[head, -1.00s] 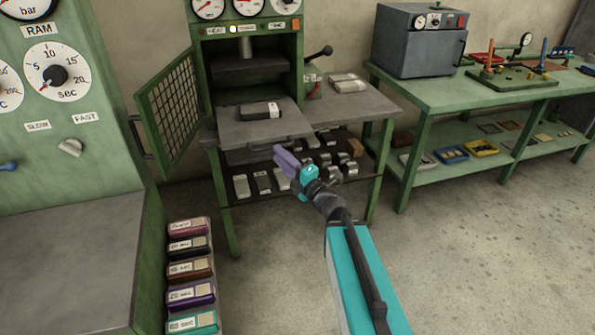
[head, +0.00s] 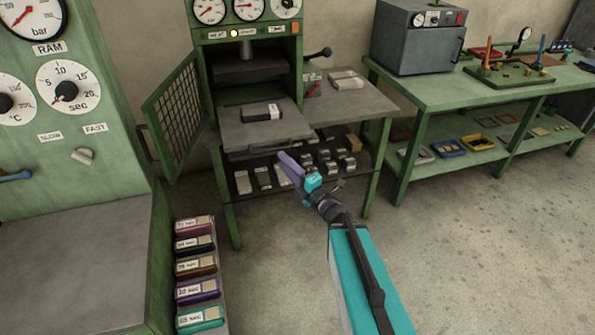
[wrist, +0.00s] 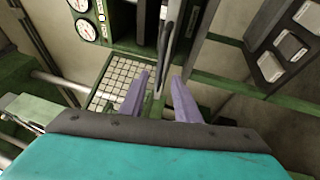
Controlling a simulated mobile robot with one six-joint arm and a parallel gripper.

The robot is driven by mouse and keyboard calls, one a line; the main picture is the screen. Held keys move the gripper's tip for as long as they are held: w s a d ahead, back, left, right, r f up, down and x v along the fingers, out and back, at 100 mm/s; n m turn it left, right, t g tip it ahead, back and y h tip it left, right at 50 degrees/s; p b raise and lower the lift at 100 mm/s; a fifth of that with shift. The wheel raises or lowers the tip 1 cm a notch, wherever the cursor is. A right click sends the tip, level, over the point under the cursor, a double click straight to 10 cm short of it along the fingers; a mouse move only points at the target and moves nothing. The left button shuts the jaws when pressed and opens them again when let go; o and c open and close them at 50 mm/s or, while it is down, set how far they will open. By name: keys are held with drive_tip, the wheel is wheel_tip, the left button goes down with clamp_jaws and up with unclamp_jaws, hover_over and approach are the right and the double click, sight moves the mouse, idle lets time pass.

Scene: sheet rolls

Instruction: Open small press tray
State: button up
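The small press (head: 298,70) is a green frame with gauges on top; its mesh door (head: 178,118) stands open to the left. Its grey tray (head: 285,128) juts out of the front and carries a dark block with a pale label (head: 262,112). My gripper (head: 281,160) has lilac fingers and is below and in front of the tray's front edge. In the wrist view its fingers (wrist: 160,76) are apart with nothing held between them. A thin dark bar (wrist: 167,50) shows just beyond the fingertips; I cannot tell whether they touch it.
A lower shelf (head: 232,205) under the press holds several metal blocks. A large green machine (head: 80,150) stands at left, with several labelled colour cases (head: 197,265) beside it. A green bench (head: 440,95) with a grey oven stands at right. The concrete floor at front right is clear.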

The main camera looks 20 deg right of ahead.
drive_tip(key=shift+s+r+p, duration=0.15)
drive_tip(key=shift+p, duration=0.15)
drive_tip(key=shift+p+v, duration=2.8)
drive_tip(key=shift+v, duration=0.05)
